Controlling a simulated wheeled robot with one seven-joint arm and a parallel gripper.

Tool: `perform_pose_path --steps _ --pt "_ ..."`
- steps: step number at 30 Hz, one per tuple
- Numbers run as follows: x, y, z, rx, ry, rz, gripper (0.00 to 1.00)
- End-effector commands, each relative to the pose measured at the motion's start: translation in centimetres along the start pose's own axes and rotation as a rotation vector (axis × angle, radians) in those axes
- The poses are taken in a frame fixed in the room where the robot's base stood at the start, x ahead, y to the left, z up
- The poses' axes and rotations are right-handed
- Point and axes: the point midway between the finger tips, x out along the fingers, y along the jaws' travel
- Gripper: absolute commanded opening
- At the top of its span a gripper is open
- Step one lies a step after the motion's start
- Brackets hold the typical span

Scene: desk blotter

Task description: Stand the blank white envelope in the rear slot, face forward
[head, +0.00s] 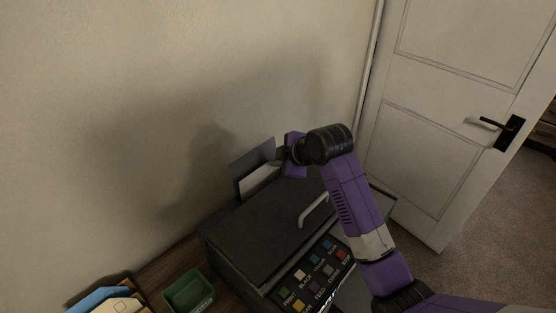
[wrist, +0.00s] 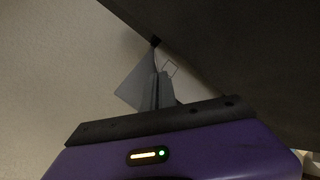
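A plain white sheet (head: 259,180) stands against an upright grey panel (head: 250,159) at the back of a dark machine; I cannot tell whether it is the blank envelope. My gripper (head: 283,157) is at the right edge of the panel, close to the sheet. In the wrist view my gripper's fingers (wrist: 158,90) are close together, beside a grey triangular surface (wrist: 133,88). Whether they grip anything is unclear. At the bottom left, a holder with a blue piece (head: 92,299) and a pale envelope-like piece (head: 121,305) is cut off by the frame. Its slots are not clearly visible.
The dark machine (head: 240,238) has a handle (head: 313,210) and several coloured, labelled buttons. A green tray (head: 188,292) sits on the wooden desk (head: 160,275) between machine and holder. The wall rises close behind. A white door (head: 430,110) is at the right.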

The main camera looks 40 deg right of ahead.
Motion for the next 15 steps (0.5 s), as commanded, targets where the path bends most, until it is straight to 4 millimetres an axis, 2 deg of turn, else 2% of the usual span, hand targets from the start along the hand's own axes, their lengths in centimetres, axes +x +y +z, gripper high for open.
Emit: perform_pose_path --steps 4,8,9,15 --pt "-0.02 0.02 -0.02 0.0 0.0 0.0 0.0" --pt "-0.02 0.03 -0.02 0.0 0.0 0.0 0.25" --pt "-0.02 0.03 -0.03 0.0 0.0 0.0 0.27" --pt "-0.03 0.03 -0.03 0.0 0.0 0.0 0.27"
